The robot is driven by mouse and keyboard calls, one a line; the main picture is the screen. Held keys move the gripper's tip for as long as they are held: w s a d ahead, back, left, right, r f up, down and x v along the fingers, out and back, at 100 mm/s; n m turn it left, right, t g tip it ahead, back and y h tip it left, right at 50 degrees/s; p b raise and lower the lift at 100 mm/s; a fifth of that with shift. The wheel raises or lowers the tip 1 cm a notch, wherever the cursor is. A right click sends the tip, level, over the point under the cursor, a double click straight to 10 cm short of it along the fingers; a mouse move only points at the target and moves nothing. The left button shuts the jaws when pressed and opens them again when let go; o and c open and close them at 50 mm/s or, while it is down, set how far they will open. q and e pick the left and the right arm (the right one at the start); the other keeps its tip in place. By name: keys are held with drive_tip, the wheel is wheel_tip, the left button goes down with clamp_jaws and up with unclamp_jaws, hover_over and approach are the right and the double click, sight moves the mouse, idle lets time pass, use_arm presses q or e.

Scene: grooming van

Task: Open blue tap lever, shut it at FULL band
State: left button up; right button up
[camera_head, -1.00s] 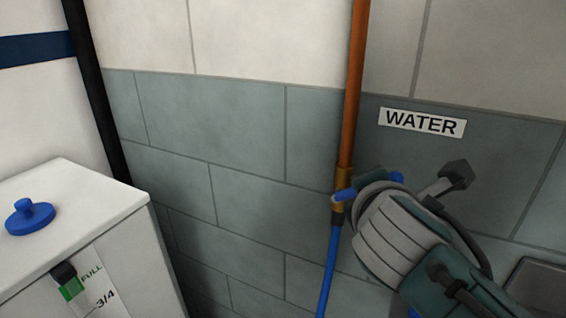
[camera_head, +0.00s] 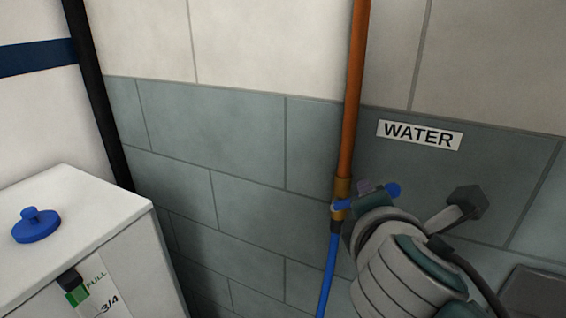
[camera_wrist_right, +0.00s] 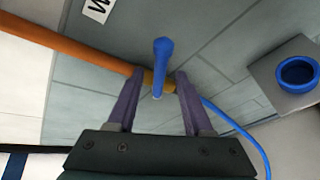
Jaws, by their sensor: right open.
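The blue tap lever (camera_head: 393,190) sits on the brass fitting of the copper pipe, lying crosswise to the pipe. In the right wrist view the lever (camera_wrist_right: 162,62) stands between the two fingers of my open right gripper (camera_wrist_right: 159,77), with gaps on both sides. In the head view the right gripper (camera_head: 368,190) is at the tap, partly hidden by its own wrist. The white tank (camera_head: 100,205) at the left has a gauge strip (camera_head: 104,290) marked FULL and 3/4. A green block (camera_head: 77,296) under a black piece sits beside FULL. My left gripper is out of view.
A blue hose (camera_head: 328,270) runs down from the tap. The copper pipe (camera_head: 352,90) rises along the tiled wall. A blue cap (camera_head: 36,226) sits on the tank top.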

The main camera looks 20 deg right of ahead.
drive_tip(key=p+v, duration=0.1)
drive_tip(key=v, duration=0.4)
drive_tip(key=shift+s+a+r+p, duration=0.15)
drive_tip(key=shift+s+a+p, duration=0.05)
drive_tip(key=shift+s+p, duration=0.1)
